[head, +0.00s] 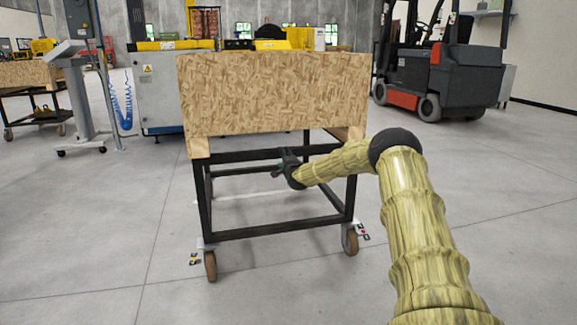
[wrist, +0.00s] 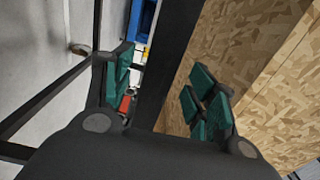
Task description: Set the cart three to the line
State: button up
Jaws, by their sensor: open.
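The cart is a chipboard box (head: 275,95) on a black metal frame (head: 280,230) with caster wheels, standing upright in front of me. I cannot read a number on it. My gripper (head: 278,170) reaches in at the upper part of the frame, below the box. In the wrist view, my gripper's green-padded fingers (wrist: 163,85) are open, with a black frame bar (wrist: 165,65) between them. I cannot tell whether the pads touch the bar. A pale line (head: 250,195) crosses the floor beneath the cart.
A grey and yellow machine (head: 170,90) stands behind the cart. Another chipboard cart (head: 25,75) and a grey stand (head: 85,100) are at the left. A forklift (head: 440,75) is at the back right. Floor at the front left and right is clear.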

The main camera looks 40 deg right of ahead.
jog(key=v, duration=0.7)
jog(key=shift+s+a, duration=0.15)
jog(key=shift+s, duration=0.15)
jog(key=shift+f, duration=0.15)
